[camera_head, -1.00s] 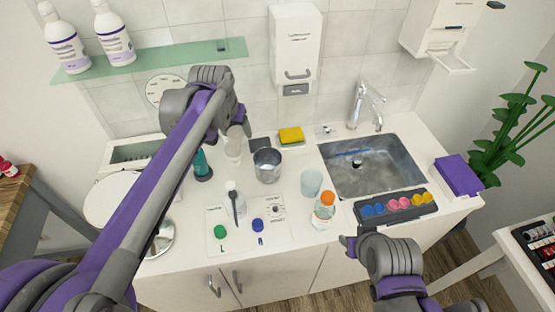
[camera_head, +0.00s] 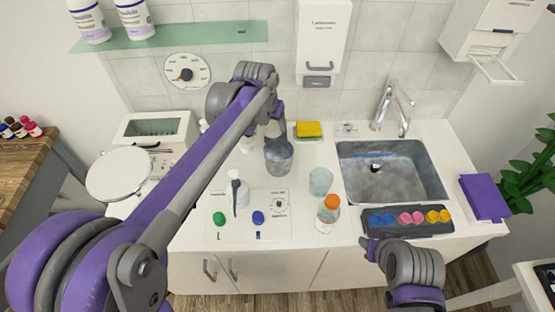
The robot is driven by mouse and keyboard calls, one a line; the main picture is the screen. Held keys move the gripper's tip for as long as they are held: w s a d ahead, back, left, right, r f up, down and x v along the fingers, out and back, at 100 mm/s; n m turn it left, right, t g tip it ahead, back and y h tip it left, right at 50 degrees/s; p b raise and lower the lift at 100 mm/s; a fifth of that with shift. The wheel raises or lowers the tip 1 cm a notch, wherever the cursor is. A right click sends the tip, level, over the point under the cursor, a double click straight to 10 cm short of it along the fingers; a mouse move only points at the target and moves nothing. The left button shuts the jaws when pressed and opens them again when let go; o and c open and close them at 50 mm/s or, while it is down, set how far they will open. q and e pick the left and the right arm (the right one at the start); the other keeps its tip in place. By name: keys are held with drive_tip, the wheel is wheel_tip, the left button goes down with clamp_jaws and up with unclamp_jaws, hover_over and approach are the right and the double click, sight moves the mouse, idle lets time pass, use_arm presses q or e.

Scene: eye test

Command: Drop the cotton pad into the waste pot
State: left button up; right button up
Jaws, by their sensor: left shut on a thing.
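The waste pot appears to be the grey metal cup (camera_head: 278,160) on the counter, upright, left of the sink. My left gripper (camera_head: 275,130) hangs right at the pot's rim, over its back part. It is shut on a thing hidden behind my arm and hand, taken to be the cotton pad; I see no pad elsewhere. Whether the fingertips are inside the pot or just behind its rim, I cannot tell. My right gripper (camera_head: 370,249) is low in front of the counter, below the paint tray; its jaw opening cannot be made out.
Right of the pot stand a clear tumbler (camera_head: 320,181) and an orange-capped bottle (camera_head: 328,213). A yellow sponge (camera_head: 308,129) lies behind it. The sink (camera_head: 390,175) and colour-pot tray (camera_head: 405,221) are at right.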

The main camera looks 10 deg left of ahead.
use_arm(q)
wheel_tip(320, 180, down, 3)
drive_tip(key=shift+s+f+b, duration=0.1)
drive_tip(key=shift+b, duration=0.5)
use_arm(e)
drive_tip(key=shift+s+f, duration=0.3)
drive_tip(key=shift+f, duration=0.3)
drive_tip(key=shift+s+f, duration=0.3)
drive_tip(key=shift+f, duration=0.25)
use_arm(q)
drive_tip(key=o, duration=1.3)
drive_tip(key=shift+c, duration=0.2)
use_arm(e)
drive_tip(key=shift+w, duration=0.1)
use_arm(q)
drive_tip(key=v, duration=1)
drive_tip(key=shift+r, duration=0.45)
use_arm(e)
drive_tip(key=shift+w+r, duration=0.1)
drive_tip(key=shift+r, duration=0.2)
use_arm(q)
drive_tip(key=shift+f, duration=0.1)
